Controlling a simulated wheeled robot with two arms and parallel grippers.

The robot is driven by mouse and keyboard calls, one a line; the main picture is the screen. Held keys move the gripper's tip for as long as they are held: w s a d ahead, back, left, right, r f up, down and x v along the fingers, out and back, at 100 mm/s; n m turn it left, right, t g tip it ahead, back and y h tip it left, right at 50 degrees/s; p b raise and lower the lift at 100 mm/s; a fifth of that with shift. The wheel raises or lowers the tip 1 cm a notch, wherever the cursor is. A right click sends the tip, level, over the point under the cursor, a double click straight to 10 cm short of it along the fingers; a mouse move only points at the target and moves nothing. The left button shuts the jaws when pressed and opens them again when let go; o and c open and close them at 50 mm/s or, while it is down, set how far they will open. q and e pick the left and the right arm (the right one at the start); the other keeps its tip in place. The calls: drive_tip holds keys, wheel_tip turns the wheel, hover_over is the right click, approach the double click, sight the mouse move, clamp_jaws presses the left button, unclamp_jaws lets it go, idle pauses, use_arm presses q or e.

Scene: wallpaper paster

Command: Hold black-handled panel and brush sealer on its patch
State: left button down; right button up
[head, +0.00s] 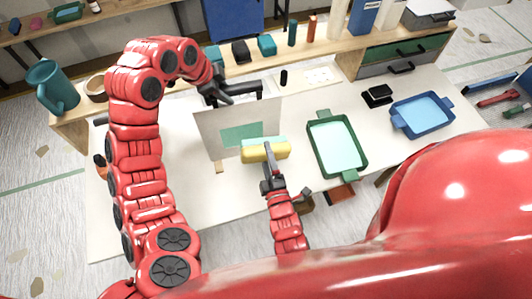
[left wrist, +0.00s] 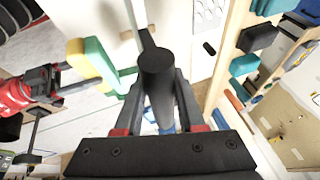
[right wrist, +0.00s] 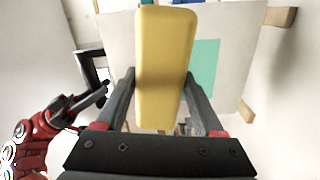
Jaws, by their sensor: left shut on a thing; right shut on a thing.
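The white panel (head: 208,139) stands upright on the table, with a teal patch (head: 236,130) on its front face. Its black handle (head: 257,88) is at the top edge, and my left gripper (head: 226,93) is shut on it. The handle also fills the left wrist view (left wrist: 157,70). My right gripper (head: 271,178) is shut on a yellow brush (head: 262,154) with a teal edge. The brush is in front of the panel and covers the patch's lower right. I cannot tell whether it touches. The patch shows behind the brush in the right wrist view (right wrist: 206,68).
A green tray (head: 362,168) with a pale teal inside lies right of the panel. A blue tray (head: 449,121) and a black block (head: 377,93) lie further right. A teal jug (head: 60,84) and a shelf of containers (head: 291,33) stand behind.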

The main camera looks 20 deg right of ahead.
use_arm(q)
drive_tip(key=shift+s+f, duration=0.1)
use_arm(e)
drive_tip(key=c, duration=0.4)
use_arm(q)
drive_tip(key=shift+c, duration=2.2)
unclamp_jaws()
use_arm(e)
drive_tip(key=shift+o, duration=0.2)
use_arm(q)
drive_tip(key=v, duration=0.5)
drive_tip(key=shift+w, duration=0.25)
drive_tip(key=s+a, duration=0.5)
drive_tip(key=a, duration=0.5)
drive_tip(key=shift+s+a, duration=0.35)
drive_tip(key=shift+a, duration=0.05)
